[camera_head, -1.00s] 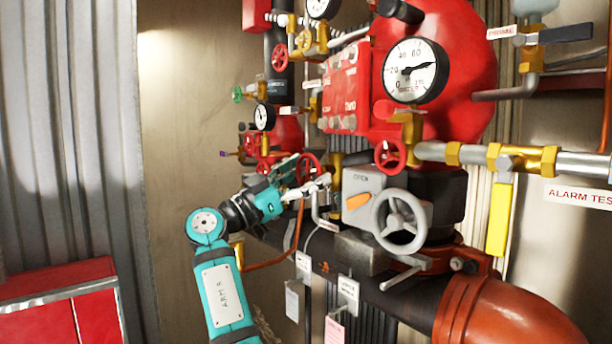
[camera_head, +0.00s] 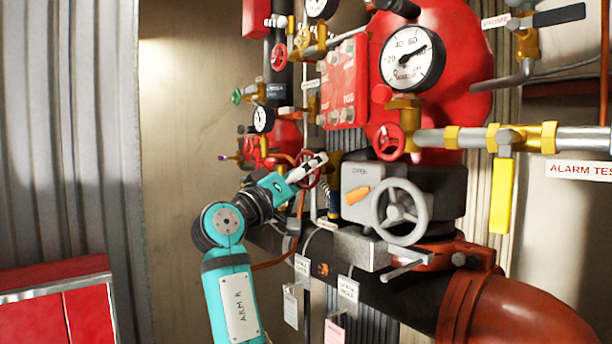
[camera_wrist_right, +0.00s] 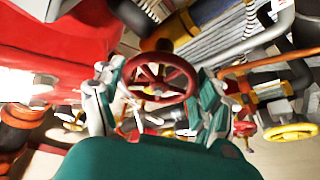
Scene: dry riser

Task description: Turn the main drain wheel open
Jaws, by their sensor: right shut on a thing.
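A red spoked handwheel (camera_head: 311,168) sits left of the grey valve body. Its rim and spokes fill the space between my right gripper's fingers in the wrist view (camera_wrist_right: 160,78). My right gripper (camera_head: 316,163), on the teal arm marked ARM R, is shut on this wheel, with its pale fingers across it in the head view. The fingers hide part of the rim there. I cannot read a label that names this wheel as the main drain. My left gripper is not in view.
A grey handwheel (camera_head: 400,209) and valve body with an orange pointer stand close on the right. Another red handwheel (camera_head: 389,140) is above them. Tags hang below from the dark pipe. A red cabinet (camera_head: 60,310) stands lower left. The wall left of my arm is clear.

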